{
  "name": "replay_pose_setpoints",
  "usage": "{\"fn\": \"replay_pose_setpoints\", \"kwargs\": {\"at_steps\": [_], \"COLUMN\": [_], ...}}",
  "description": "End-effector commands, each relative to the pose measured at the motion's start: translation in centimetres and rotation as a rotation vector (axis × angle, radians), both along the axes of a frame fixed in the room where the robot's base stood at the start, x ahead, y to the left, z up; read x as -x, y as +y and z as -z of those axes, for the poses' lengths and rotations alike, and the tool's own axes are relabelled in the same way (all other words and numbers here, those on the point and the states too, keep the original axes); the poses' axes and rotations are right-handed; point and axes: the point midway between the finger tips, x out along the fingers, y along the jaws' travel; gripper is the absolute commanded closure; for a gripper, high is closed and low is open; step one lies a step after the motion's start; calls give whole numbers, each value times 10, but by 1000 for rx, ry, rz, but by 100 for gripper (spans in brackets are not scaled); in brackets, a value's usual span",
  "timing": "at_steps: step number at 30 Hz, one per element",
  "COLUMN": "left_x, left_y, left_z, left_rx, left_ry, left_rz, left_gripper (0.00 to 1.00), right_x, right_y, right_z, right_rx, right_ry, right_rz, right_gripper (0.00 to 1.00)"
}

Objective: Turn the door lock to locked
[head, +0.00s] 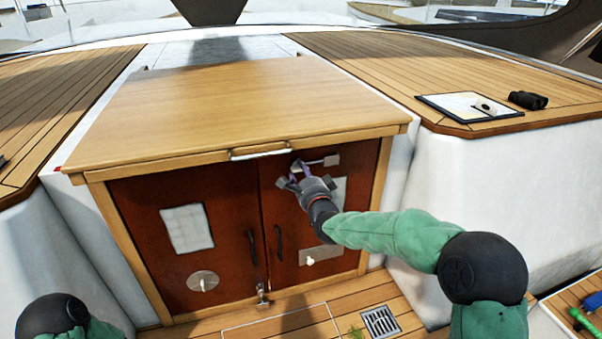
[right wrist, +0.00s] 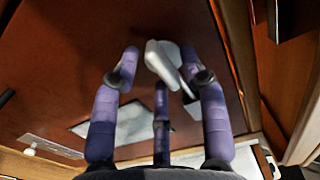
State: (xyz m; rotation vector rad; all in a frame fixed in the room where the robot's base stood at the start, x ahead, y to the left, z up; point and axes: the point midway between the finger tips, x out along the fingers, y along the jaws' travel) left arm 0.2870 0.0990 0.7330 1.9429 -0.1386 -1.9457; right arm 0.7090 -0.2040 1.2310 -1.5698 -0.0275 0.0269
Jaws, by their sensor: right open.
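The cabinet has two dark red-brown doors in a light wood frame; the right door (head: 290,225) has a black handle. A pale metal fitting (head: 331,160), which looks like the lock with its lever, is at the top of the right door. My right gripper (head: 291,174) is in front of this upper part, fingers spread. In the right wrist view the gripper (right wrist: 166,75) is open, and a pale lever-like piece (right wrist: 163,62) shows between its fingertips. I cannot tell whether a finger touches it. My left gripper is out of the frame.
A wooden top (head: 240,95) with a front lip overhangs the doors. A round plate (head: 203,281) is low on the left door, a latch (head: 262,292) at the bottom middle. Binoculars (head: 528,100) and a framed sheet (head: 470,106) lie on the right deck. A floor drain (head: 380,321) is below.

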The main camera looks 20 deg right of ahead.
Motion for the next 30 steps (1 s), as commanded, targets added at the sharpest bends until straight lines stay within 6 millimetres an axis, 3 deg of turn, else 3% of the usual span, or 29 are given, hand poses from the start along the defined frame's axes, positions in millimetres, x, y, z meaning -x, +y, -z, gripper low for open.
{"fn": "replay_pose_setpoints", "kwargs": {"at_steps": [10, 11, 15, 30], "left_x": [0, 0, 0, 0], "left_y": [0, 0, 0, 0], "left_z": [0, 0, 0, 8], "left_rx": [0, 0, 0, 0], "left_ry": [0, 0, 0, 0], "left_rz": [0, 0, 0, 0], "left_gripper": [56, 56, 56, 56], "right_x": [-3, -3, -3, -3], "right_y": [0, 0, 0, 0], "right_z": [0, 0, 0, 3], "right_rx": [0, 0, 0, 68], "right_ry": [1, 1, 1, 0], "right_rz": [0, 0, 0, -1], "right_gripper": [56, 62, 100, 100]}}
